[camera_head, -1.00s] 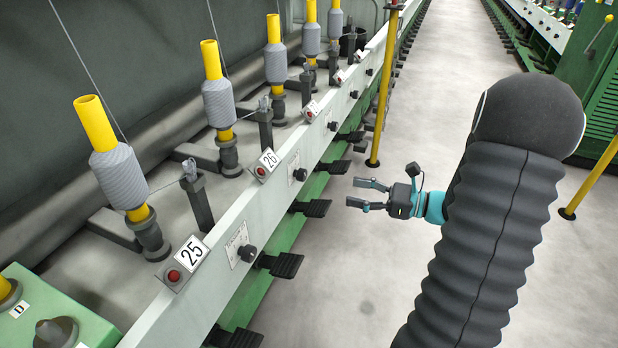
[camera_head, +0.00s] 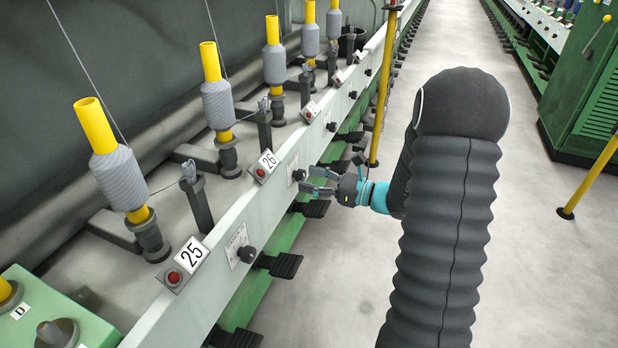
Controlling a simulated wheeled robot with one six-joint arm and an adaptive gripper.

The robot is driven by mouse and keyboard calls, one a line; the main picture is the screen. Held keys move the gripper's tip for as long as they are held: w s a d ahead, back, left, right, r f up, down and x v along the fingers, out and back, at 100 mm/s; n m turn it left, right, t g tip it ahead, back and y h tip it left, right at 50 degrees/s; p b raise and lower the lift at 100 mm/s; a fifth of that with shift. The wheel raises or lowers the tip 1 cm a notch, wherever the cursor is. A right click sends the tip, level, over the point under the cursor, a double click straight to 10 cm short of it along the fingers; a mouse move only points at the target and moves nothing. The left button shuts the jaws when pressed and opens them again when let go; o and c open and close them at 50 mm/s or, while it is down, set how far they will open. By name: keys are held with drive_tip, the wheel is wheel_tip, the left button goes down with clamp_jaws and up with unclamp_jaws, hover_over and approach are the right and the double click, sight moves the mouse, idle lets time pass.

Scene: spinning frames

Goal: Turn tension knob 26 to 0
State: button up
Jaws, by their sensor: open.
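The number plate 26 (camera_head: 268,161) with a red button beside it sits on top of the pale machine rail. Tension knob 26 (camera_head: 299,174) is a small dark knob on the rail's front face, to the right of and below that plate. My gripper (camera_head: 306,180) is open, its two fingers pointing left at the rail. Its fingertips are close to the knob; I cannot tell whether they touch it. The knob's pointer and scale are too small to read.
Plate 25 (camera_head: 191,253) and its knob (camera_head: 247,254) are nearer on the same rail. Dark pedals (camera_head: 279,265) stick out below the rail. A yellow post (camera_head: 383,95) stands just beyond my gripper. Yellow spindles with grey bobbins (camera_head: 217,103) line the left. The aisle floor is clear.

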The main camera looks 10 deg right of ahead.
drive_tip(key=shift+w+a, duration=0.3)
drive_tip(key=shift+a, duration=0.1)
clamp_jaws()
